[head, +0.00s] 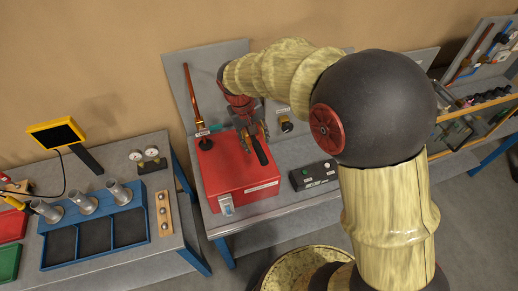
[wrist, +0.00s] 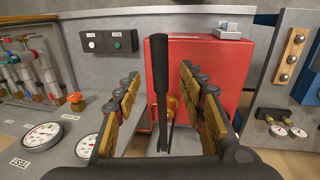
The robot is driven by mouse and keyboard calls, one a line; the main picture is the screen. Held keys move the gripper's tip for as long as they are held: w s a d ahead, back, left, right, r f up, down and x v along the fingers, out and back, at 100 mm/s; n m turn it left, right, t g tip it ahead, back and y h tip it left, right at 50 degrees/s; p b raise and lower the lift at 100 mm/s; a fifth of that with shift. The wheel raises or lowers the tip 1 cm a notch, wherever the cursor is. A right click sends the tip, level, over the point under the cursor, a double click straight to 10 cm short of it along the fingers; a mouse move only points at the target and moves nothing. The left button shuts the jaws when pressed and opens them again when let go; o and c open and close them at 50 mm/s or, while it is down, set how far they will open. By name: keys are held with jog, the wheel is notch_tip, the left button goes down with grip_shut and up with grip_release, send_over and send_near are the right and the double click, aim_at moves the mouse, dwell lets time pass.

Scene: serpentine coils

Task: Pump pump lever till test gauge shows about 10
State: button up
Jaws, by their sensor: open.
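The pump lever (wrist: 160,75), with a long black grip, stands between my gripper's fingers in the wrist view. My gripper (wrist: 160,95) is open, with one finger on each side of the lever; I see no clear contact. In the head view my gripper (head: 250,130) is over the red box (head: 232,182), with the black grip (head: 260,150) at its fingers. The red box (wrist: 212,75) also shows behind the lever in the wrist view. The test gauge (wrist: 43,135) is a white dial beside an upside-down TEST label; its reading is too small to tell.
A second gauge (wrist: 86,145) lies beside the test gauge. A black button box (head: 314,175) sits right of the red box. A copper-coloured rod (head: 192,95) rises at the red box's back left. A blue tray (head: 95,238) is on the left table.

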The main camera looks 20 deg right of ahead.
aim_at(260, 151)
jog(key=f, duration=0.3)
jog(key=d+f+p, duration=0.1)
jog(key=f, duration=0.3)
jog(key=shift+w+d, duration=0.1)
jog(key=shift+d, duration=0.1)
jog(key=shift+c, duration=0.5)
grip_shut()
